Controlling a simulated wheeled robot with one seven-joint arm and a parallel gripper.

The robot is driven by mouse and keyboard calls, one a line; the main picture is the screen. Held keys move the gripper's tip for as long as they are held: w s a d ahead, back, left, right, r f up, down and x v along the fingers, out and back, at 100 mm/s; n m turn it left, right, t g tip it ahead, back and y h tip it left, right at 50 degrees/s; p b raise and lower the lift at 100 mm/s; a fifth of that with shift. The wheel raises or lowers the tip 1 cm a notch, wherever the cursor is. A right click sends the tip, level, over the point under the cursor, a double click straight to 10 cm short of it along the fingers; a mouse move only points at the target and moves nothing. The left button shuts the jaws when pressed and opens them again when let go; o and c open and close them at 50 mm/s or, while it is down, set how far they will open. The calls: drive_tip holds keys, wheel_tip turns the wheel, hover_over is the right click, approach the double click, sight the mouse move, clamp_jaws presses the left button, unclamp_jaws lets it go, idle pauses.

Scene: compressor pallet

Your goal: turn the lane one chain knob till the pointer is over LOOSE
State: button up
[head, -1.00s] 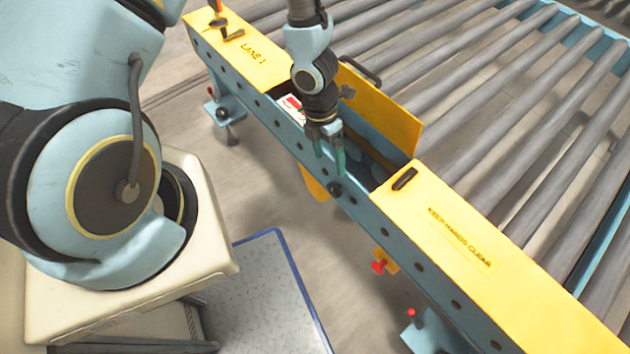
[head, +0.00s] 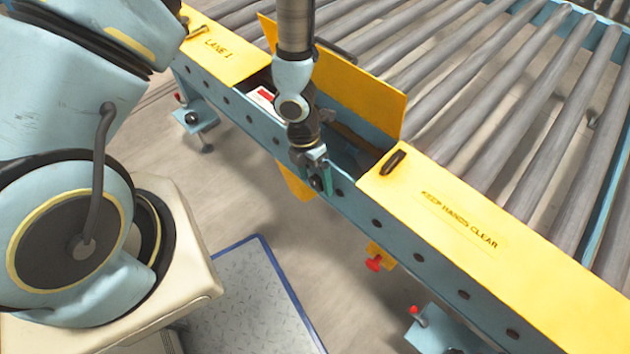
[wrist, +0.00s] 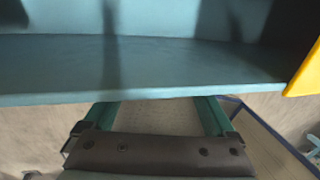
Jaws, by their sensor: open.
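The yellow LANE 1 cover (head: 222,48) tops the near blue side rail of the roller conveyor. Beside it, the rail has an open bay (head: 350,155) with a raised yellow flap behind it. My gripper (head: 323,180) is at the rail's near side by this bay, fingers pointing down. In the wrist view my gripper (wrist: 157,104) is open, with its two green fingers apart and only floor showing between them. The blue rail (wrist: 150,70) lies across just beyond the fingertips. I cannot make out the knob, its pointer or the LOOSE mark; the bay's inside is dark and partly hidden by my arm.
The raised yellow flap (head: 370,100) and the KEEP HANDS CLEAR cover (head: 470,225) bound the bay. A red and white label (head: 264,94) shows inside. Red button-like parts (head: 374,263) stick out below the rail. A blue-edged mat (head: 245,305) lies on open floor.

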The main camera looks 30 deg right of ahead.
drive_tip(key=shift+f, duration=0.1)
drive_tip(key=shift+c, duration=0.3)
drive_tip(key=c, duration=1.3)
drive_tip(key=shift+r+p, duration=0.25)
drive_tip(key=shift+p, duration=0.75)
